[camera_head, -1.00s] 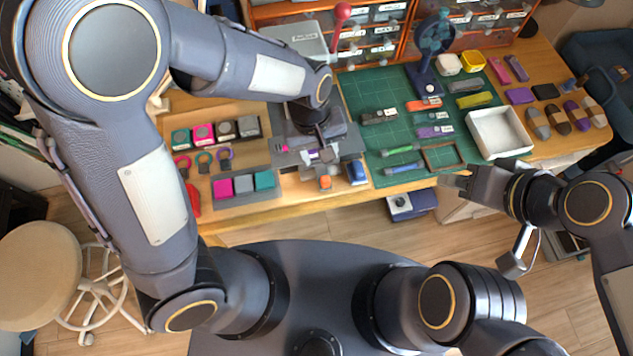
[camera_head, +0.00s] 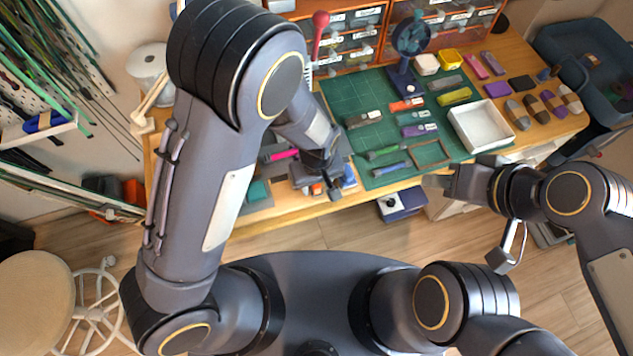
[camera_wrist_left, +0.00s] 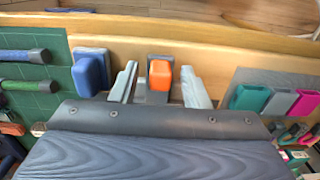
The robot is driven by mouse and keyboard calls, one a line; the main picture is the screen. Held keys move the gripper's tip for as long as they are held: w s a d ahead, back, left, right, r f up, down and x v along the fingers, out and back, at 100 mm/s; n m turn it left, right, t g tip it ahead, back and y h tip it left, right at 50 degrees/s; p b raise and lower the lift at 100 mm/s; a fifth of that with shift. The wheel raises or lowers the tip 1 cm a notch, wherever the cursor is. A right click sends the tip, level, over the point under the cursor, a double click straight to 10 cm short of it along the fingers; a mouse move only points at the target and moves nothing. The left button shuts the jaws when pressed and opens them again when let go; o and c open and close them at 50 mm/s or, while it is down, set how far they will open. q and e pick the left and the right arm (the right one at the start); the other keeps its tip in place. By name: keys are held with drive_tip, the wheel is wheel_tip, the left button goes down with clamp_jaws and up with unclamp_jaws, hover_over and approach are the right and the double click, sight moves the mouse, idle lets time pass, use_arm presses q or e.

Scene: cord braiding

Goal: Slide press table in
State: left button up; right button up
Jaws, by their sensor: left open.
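The press shows in the head view by its red-knobbed lever (camera_head: 320,22); most of its body and table are hidden behind my left arm. An orange block (camera_wrist_left: 160,75), looking like a handle on a grey part, sits near the bench's front edge. My left gripper (camera_wrist_left: 159,86) is open, with one finger on each side of the orange block and gaps visible between. In the head view my left gripper (camera_head: 328,188) is low over the front edge, beside the orange block (camera_head: 317,188). My right gripper (camera_head: 432,182) hangs in front of the bench, away from the press; its finger gap is unclear.
A blue block (camera_wrist_left: 90,72) stands close beside one left finger. A green mat (camera_head: 357,100) with tools and cord pieces lies to the right, with a white tray (camera_head: 490,128) beyond. Coloured blocks (camera_wrist_left: 280,100) sit on a grey holder on the other side.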

use_arm(q)
drive_tip(key=shift+c, duration=0.3)
clamp_jaws()
drive_tip(key=w+a, duration=0.1)
drive_tip(key=w, duration=0.3)
drive_tip(key=w+a+b, duration=0.1)
drive_tip(key=w, duration=0.3)
drive_tip(key=w+a+b, duration=0.1)
drive_tip(key=w+a, duration=0.1)
drive_tip(key=w, duration=0.2)
drive_tip(key=shift+w, duration=0.3)
drive_tip(key=shift+o, duration=0.3)
unclamp_jaws()
wheel_tip(320, 180, up, 8)
drive_tip(key=shift+f, duration=0.1)
